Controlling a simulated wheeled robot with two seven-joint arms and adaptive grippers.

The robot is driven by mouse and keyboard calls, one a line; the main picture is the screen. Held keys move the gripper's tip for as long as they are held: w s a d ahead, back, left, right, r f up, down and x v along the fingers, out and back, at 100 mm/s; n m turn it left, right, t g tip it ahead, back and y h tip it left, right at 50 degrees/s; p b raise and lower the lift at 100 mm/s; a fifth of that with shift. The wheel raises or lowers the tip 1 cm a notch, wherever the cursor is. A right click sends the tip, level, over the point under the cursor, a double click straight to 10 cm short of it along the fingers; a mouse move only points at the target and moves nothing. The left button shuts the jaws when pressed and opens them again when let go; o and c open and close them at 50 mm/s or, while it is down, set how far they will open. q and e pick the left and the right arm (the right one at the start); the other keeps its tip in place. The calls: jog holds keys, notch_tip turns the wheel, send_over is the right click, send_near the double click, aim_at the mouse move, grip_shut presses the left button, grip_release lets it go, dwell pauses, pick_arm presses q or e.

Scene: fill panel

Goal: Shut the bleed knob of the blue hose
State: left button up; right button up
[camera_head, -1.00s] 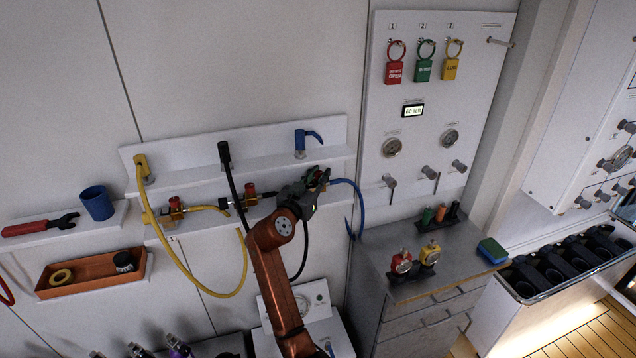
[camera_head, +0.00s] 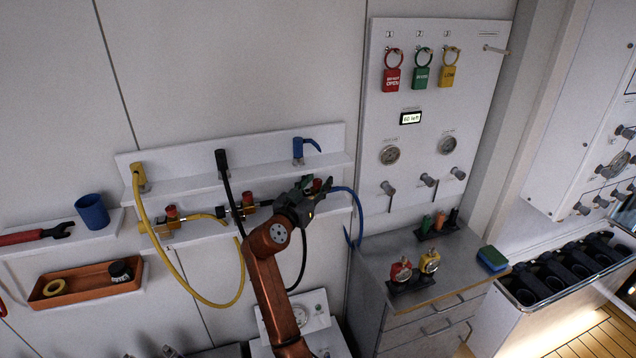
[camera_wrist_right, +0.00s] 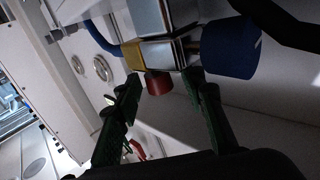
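The blue hose (camera_head: 358,215) curves down from the right end of the shelf fittings. It also shows at the upper left of the right wrist view (camera_wrist_right: 100,38). Its red bleed knob (camera_wrist_right: 158,83) sits under a brass and metal fitting (camera_wrist_right: 155,53). In the head view the knob (camera_head: 317,186) is partly hidden by my right gripper (camera_head: 320,184). The green fingers of my right gripper (camera_wrist_right: 163,84) are open, one on each side of the knob, with small gaps showing. Contact cannot be told for certain. My left gripper is not in view.
Yellow (camera_head: 222,302) and black (camera_head: 232,190) hoses with red-knobbed fittings are left of my right arm. A blue cylinder (camera_wrist_right: 230,48) is close to the right finger. A white shelf (camera_head: 190,185) is above. A grey cabinet (camera_head: 400,255) is at right.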

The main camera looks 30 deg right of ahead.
jog(key=v, duration=1.2)
jog(key=shift+f, duration=0.15)
